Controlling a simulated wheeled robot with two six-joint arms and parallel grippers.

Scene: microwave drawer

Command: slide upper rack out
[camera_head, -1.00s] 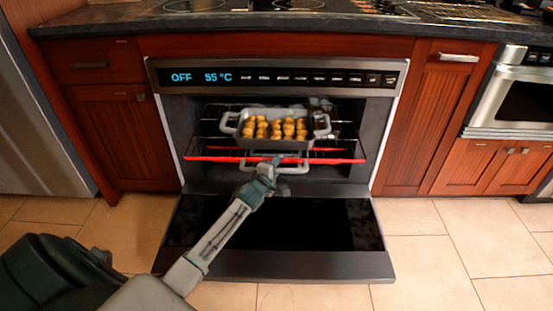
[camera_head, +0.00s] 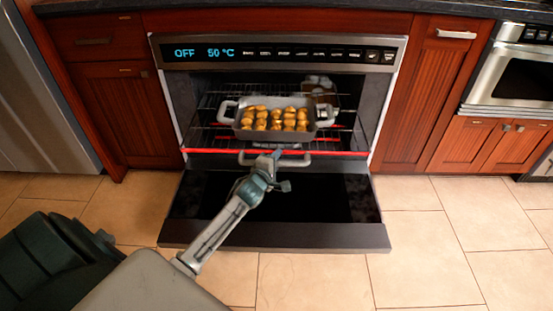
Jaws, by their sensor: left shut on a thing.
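The upper rack (camera_head: 205,138) is a dark wire shelf with a red front bar in the open oven. It stands partly out of the cavity. A grey two-handled pan (camera_head: 241,131) with golden food pieces rests on it. My left gripper (camera_head: 274,157) is at the middle of the rack's front, just below the red bar, and is shut on the rack's front. Its fingertips are small and partly hidden against a pale handle (camera_head: 300,161) below the bar. I cannot tell what that handle belongs to. My right gripper is not in view.
The oven door (camera_head: 345,236) is folded down flat in front of the cavity, under my left arm. The display panel (camera_head: 280,53) reads OFF and 50 °C. Wooden cabinets (camera_head: 408,100) flank the oven. The tiled floor (camera_head: 430,240) at the right is clear.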

